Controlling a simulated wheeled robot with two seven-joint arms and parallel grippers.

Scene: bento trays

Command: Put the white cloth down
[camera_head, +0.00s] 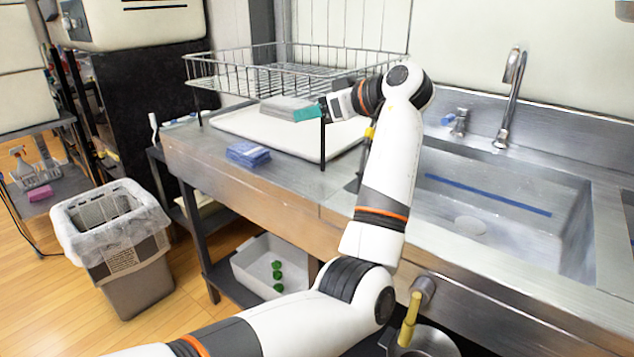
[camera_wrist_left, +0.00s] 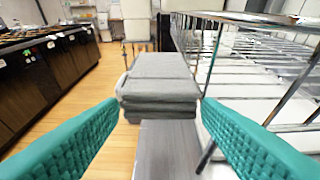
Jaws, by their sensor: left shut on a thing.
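The white cloth (camera_head: 285,104) looks light grey and is folded into a thick stack. In the left wrist view the cloth (camera_wrist_left: 158,84) lies between the two teal fingertips. My left gripper (camera_head: 308,113) is shut on the cloth at its right side in the head view, in front of the wire rack and near its lower front edge. I cannot tell from these views whether the cloth touches the surface below it. My right gripper is not in view.
A wire rack (camera_head: 235,82) stands over a white drain board (camera_head: 235,122) on the steel counter (camera_head: 295,186). A folded blue cloth (camera_head: 248,154) lies near the counter's front edge. The sink (camera_head: 500,235) is to the right. A bin (camera_head: 135,275) stands on the floor at left.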

